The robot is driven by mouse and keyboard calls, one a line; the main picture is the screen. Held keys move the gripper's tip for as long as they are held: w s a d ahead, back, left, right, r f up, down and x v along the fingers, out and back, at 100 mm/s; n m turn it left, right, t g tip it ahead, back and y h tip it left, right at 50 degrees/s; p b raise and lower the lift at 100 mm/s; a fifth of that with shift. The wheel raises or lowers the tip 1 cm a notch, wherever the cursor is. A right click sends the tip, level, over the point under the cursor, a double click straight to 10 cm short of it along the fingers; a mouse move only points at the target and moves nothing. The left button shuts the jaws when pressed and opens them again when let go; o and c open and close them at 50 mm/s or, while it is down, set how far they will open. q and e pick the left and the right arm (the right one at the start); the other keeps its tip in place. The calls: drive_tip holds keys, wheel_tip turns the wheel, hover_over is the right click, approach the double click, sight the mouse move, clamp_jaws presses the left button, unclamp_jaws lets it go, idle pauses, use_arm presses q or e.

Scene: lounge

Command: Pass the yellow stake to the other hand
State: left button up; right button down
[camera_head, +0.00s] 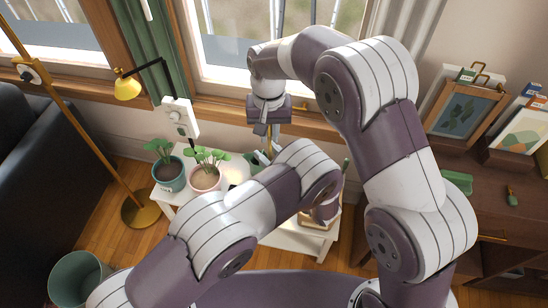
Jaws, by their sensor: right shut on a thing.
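My right gripper (267,134) hangs down in front of the window, above the back of the white plant table (168,204). It is shut on a thin yellow stake (269,151), which sticks out below its fingers. The stake's lower part is hidden behind my left arm. My left arm comes in from the lower left and crosses in front of the table. Its fingers are hidden behind its own wrist, so its hold is not visible.
Two potted plants, one in a teal pot (169,177) and one in a pink pot (205,180), stand on the table's left part. A brass floor lamp (70,128) and dark sofa (40,190) are left. A brown cabinet (480,205) with framed pictures (462,112) stands right.

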use_arm(q)
clamp_jaws()
use_arm(e)
drive_tip(key=c, duration=1)
unclamp_jaws()
